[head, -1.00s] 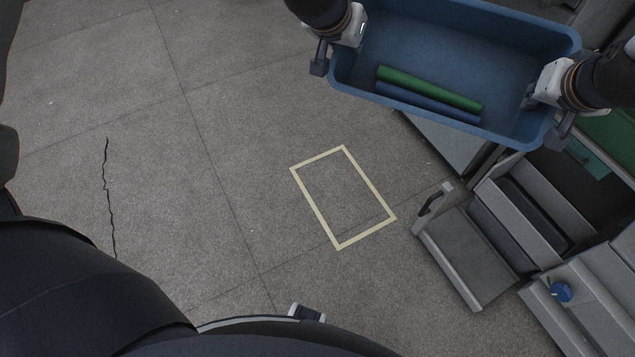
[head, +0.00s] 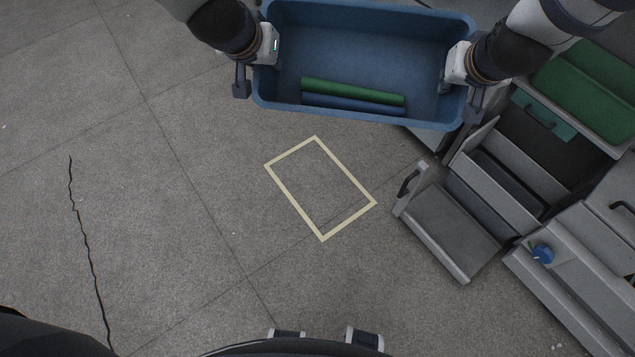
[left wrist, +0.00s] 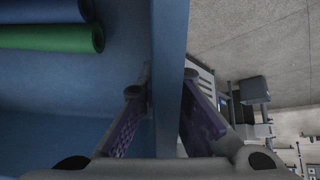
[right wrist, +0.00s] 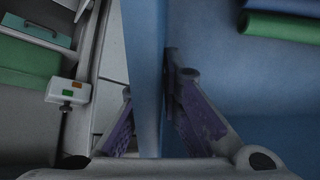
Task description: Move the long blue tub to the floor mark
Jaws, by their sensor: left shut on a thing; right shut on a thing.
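The long blue tub (head: 365,116) hangs between my two grippers at the top of the head view, above the floor. A green roll (head: 352,91) and a blue roll (head: 350,104) lie inside it. My left gripper (head: 256,70) is shut on the tub's left end wall, which runs between its fingers in the left wrist view (left wrist: 168,100). My right gripper (head: 458,82) is shut on the right end wall, seen between its fingers in the right wrist view (right wrist: 150,100). The floor mark (head: 270,177), a pale yellow rectangle outline, lies empty on the floor below the tub in the picture.
A grey machine with a step-like tray (head: 450,235) and a handle (head: 408,184) stands right of the mark. A blue knob-like part (head: 542,253) sits on it. Green trays (head: 590,90) are at upper right. A dark crack (head: 80,235) crosses open floor at left.

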